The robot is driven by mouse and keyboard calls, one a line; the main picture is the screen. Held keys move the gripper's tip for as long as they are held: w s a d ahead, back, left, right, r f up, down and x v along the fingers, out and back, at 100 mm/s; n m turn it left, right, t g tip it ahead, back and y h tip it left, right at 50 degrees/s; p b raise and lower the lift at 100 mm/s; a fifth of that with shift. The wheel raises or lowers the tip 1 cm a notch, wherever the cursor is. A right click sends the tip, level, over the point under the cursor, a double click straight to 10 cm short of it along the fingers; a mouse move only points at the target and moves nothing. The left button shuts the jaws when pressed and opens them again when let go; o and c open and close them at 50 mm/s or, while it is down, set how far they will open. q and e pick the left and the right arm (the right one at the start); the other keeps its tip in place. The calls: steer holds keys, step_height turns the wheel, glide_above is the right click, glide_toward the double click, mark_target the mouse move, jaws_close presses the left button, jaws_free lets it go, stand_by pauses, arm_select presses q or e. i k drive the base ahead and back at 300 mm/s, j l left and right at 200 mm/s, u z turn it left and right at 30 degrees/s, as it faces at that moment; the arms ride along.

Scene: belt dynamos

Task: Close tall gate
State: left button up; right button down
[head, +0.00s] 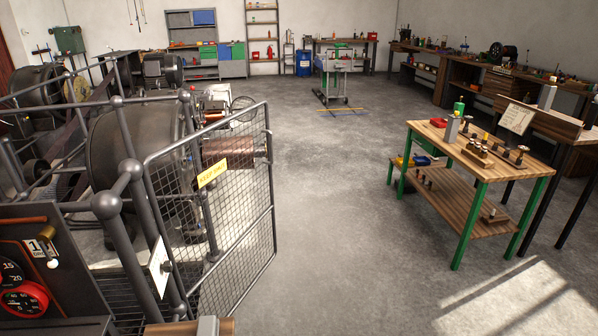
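A tall gate (238,209) of dark grey tube and wire mesh stands at the left centre. It bears a yellow sign (212,173) that seems to read "KEEP SHUT". The gate is swung open, its free edge jutting out into the room. Its other side is close to the railing posts. A light plate (159,266) is on the railing near the gate's lower left. The railing (131,168) has round ball joints and encloses large machines. Neither of my grippers shows in the head view.
A dark panel with dials (22,290) is at the lower left. A large dark dynamo (140,150) with a copper-coloured cylinder stands behind the gate. A green-legged wooden workbench (487,165) stands at the right. The concrete floor (340,210) between gate and bench is clear.

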mark_target(216, 170)
steer(key=i+l+u, duration=0.25)
steer(key=i+l, duration=1.3)
steer(key=l, duration=0.1)
